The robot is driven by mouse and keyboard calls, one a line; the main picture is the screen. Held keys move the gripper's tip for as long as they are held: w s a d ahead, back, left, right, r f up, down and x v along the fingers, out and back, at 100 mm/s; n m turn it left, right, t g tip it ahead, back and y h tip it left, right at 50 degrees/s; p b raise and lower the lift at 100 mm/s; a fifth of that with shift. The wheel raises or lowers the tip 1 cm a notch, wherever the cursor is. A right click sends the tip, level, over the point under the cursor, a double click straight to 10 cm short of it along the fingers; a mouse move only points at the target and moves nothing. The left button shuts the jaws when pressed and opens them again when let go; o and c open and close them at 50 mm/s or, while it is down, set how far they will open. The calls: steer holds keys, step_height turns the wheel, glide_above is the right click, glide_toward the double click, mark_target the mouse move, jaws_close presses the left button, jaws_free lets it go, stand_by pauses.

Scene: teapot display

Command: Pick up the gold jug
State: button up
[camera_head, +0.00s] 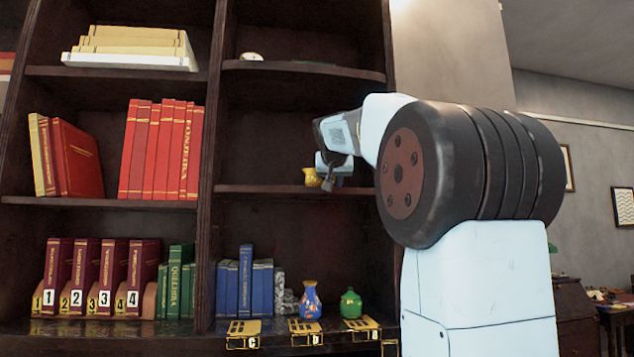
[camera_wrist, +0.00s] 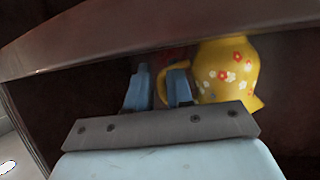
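The gold jug (camera_wrist: 228,72) is yellow with red and white flowers. It stands right of my fingers in the wrist view, its handle side toward them. A yellow strip, seemingly its handle (camera_wrist: 160,84), shows between the two blue fingers. My gripper (camera_wrist: 158,90) looks open, with a dark gap beside that strip; I cannot tell whether a finger touches it. In the head view, the jug (camera_head: 312,178) shows small at the middle right shelf, partly hidden by my gripper (camera_head: 328,178).
The dark shelf edge (camera_head: 290,189) runs just under the jug, and another board (camera_wrist: 150,35) crosses above it in the wrist view. A blue vase (camera_head: 310,301) and a green pot (camera_head: 351,304) stand on the lower shelf, with labelled gold stands in front.

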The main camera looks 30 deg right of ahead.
steer(key=shift+c, duration=0.2)
jaws_close()
